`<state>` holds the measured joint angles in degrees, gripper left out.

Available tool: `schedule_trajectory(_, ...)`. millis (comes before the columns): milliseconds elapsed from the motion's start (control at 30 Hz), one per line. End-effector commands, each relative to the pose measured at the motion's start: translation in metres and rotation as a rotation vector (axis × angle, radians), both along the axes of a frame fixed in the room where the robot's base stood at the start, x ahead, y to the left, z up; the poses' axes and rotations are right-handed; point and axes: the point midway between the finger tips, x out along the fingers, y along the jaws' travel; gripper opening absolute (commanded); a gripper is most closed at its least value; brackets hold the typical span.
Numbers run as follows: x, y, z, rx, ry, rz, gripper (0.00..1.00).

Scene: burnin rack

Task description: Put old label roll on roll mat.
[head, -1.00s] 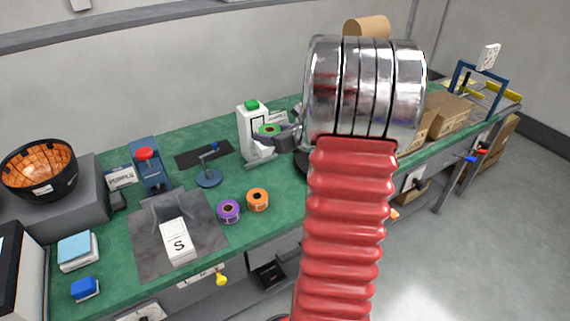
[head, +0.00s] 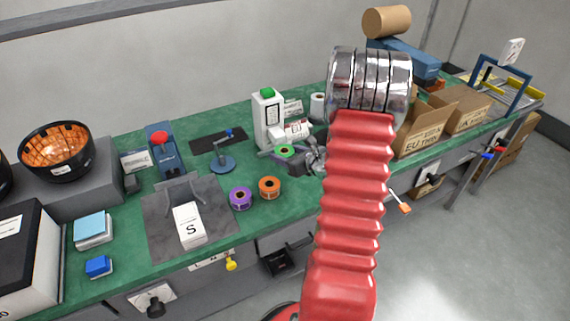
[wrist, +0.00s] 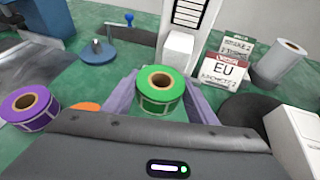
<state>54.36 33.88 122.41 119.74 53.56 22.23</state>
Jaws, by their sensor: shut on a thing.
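My gripper (wrist: 160,100) is shut on a green label roll (wrist: 159,84), with grey-purple fingers on either side of it. In the head view the green roll (head: 284,151) sits in front of the white label printer; its exact height above the bench is unclear. A dark flat mat (head: 205,146) lies at the back of the bench, left of the printer and behind a blue round stand. A larger grey mat (head: 160,238) lies at the front left. I cannot tell for sure which is the roll mat. Purple (head: 240,198) and orange (head: 269,187) rolls stand on the bench.
The white printer (head: 267,122) stands behind my gripper. The blue stand (head: 222,163) is in front of the dark mat. A white S box (head: 189,225) is on the grey mat. Cartons (head: 424,128) stand at right. Green bench between the stand and rolls is clear.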

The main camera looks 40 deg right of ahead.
Motion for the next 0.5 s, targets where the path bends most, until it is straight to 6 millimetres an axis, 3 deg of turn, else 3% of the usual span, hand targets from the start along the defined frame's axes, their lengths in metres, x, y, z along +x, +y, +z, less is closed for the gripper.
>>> schedule_trajectory(500, 0.0003, 0.0005, -0.0116, 0.0, 0.0, 0.001, 0.28)
